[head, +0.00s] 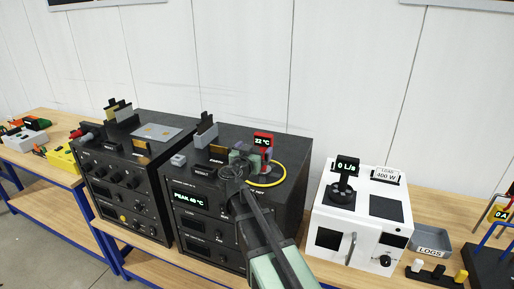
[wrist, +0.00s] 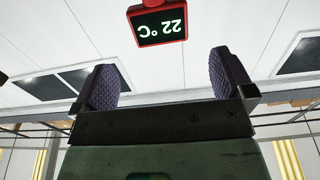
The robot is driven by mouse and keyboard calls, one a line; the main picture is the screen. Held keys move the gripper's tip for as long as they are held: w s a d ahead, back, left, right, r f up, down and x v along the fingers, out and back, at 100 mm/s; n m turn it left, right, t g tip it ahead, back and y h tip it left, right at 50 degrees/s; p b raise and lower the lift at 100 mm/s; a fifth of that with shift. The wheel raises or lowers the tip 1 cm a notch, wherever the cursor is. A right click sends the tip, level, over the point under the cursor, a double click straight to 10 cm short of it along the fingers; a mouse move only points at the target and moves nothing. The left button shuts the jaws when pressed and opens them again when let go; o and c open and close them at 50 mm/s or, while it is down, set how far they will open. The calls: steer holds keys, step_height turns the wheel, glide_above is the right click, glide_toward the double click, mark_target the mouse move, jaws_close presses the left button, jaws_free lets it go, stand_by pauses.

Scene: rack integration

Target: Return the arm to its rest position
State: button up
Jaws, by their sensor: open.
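My gripper (wrist: 166,85) is open, with its two purple ribbed finger pads apart and nothing between them in the wrist view. In the head view my arm reaches from the bottom up to the middle black rack unit, and my gripper is near its top front edge, partly hidden by the arm. A red thermometer display (head: 263,141) reading 22 °C stands just beyond my gripper. The display also shows in the wrist view (wrist: 158,24), upside down and beyond the fingertips.
The middle black unit (head: 200,215) bears a yellow ring (head: 280,178). Another black unit (head: 120,195) stands left. A white box (head: 335,215) with a 0 L/s display stands right, near a grey LOGS tray (head: 432,241). Free room lies above the units, before the white wall.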

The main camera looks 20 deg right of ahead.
stand_by(0.5)
steer(key=s+f+g+y, duration=0.2)
steer(key=s+f+g, duration=0.3)
steer(key=s+f, duration=0.2)
steer(key=s+a+f+n+g+y, duration=0.4)
steer(key=s+a+f+n+y, duration=0.15)
steer(key=s+a, duration=0.25)
steer(key=s+a+f+n+g+y, duration=0.35)
steer(key=s+a+f+y, duration=0.2)
steer(key=s+a, duration=0.2)
step_height(320, 180, down, 69)
steer(key=s+b, duration=0.2)
steer(key=b, duration=6.7)
steer(key=shift+b, duration=0.35)
